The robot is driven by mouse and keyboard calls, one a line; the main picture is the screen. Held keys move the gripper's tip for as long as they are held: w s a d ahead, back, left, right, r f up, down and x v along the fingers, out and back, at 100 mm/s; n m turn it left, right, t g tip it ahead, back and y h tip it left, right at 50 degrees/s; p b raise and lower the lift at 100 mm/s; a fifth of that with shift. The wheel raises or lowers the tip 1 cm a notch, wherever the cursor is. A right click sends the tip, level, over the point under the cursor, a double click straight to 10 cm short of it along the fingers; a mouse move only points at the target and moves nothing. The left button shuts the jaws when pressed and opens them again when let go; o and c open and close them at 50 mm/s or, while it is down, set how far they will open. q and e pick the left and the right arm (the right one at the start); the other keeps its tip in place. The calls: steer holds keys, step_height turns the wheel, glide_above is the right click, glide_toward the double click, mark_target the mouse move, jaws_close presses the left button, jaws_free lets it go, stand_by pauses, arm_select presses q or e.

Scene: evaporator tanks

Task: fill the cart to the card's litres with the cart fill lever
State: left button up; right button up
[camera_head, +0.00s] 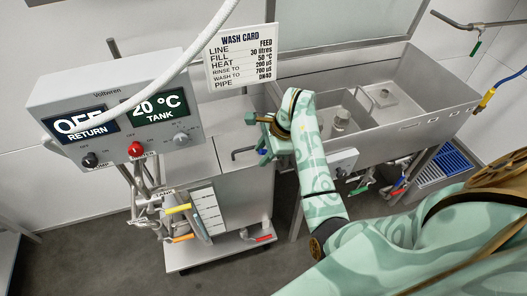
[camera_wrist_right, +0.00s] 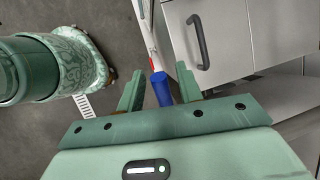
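The wash card (camera_head: 240,57) reads line feed, fill 30 litres, heat 50 °C. The steel cart (camera_head: 245,196) stands on castors below the control box, with a white graduated scale (camera_head: 208,211) on its left side; no level can be read. My right gripper (camera_head: 264,137) is at the cart's upper right. In the wrist view its fingers (camera_wrist_right: 158,92) are open, with a blue handle (camera_wrist_right: 160,88) between them and gaps on both sides. The handle appears to be a lever grip; its lower part is hidden by the gripper body. My left gripper is out of view.
The control box (camera_head: 120,105) shows OFF RETURN and 20 °C TANK, with several knobs. Pipes and valves with yellow (camera_head: 178,209) and orange handles hang below it. A steel sink (camera_head: 375,105) stands right of the cart. A white hose (camera_head: 150,86) crosses in front of the box.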

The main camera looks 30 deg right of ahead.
jaws_close()
steer(key=f+h, duration=0.1)
steer(key=h, duration=0.1)
steer(key=f+h, duration=0.1)
steer(key=f, duration=0.1)
steer(key=a+f+g+h+p, duration=0.1)
steer(key=f+h, duration=0.1)
steer(key=shift+w+a+f+n+h, duration=0.1)
steer(key=shift+f+n+h, duration=0.05)
steer(key=shift+n+h, duration=0.15)
jaws_free()
steer(key=p+v, duration=0.8)
steer(key=v, duration=0.8)
steer(key=shift+w, duration=0.2)
